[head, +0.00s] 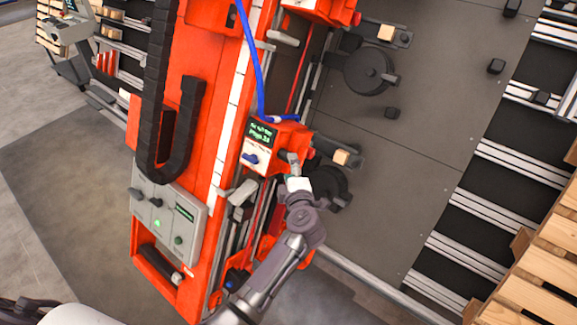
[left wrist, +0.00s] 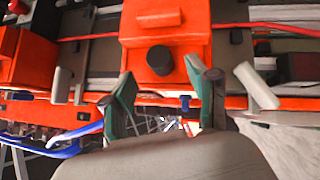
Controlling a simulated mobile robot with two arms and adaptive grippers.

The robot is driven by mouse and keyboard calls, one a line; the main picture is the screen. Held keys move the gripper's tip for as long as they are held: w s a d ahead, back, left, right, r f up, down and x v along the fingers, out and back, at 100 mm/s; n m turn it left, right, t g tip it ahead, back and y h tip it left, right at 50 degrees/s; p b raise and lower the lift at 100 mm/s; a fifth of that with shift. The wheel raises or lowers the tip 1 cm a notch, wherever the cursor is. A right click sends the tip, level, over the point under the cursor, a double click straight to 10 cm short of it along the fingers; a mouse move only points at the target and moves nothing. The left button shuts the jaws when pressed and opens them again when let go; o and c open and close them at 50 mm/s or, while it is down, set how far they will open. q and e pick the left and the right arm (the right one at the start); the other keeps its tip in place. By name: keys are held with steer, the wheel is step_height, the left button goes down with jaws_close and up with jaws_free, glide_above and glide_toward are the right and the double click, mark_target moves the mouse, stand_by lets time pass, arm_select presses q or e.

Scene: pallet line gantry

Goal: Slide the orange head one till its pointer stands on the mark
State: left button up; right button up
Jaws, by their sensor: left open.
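The orange head (head: 287,140) with a small dark screen sits on the long orange gantry rail in the head view; I take it as head one, but its label is too small to read surely. My left gripper (head: 291,160) is at its lower right side. In the left wrist view an orange block (left wrist: 190,40) carries a black knob (left wrist: 160,60). The open green-padded fingers of my left gripper (left wrist: 158,72) stand either side below this knob, with nothing between them. I cannot tell whether they touch it. I cannot make out the pointer or mark. My right gripper is not in view.
A blue hose (head: 254,65) runs to the head. A grey control panel (head: 168,215) and a black cable chain (head: 157,90) lie left. Another orange head (head: 322,10) is up the rail. Round black pads and wooden blocks are on the right; a wooden pallet (head: 545,270) is lower right.

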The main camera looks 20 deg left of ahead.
arm_select(q)
steer(key=b+x, duration=0.2)
steer(key=x, duration=0.3)
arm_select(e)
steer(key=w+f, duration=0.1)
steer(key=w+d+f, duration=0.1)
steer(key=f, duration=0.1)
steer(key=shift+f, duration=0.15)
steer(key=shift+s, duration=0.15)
arm_select(q)
steer(key=shift+c, duration=1.1)
jaws_close()
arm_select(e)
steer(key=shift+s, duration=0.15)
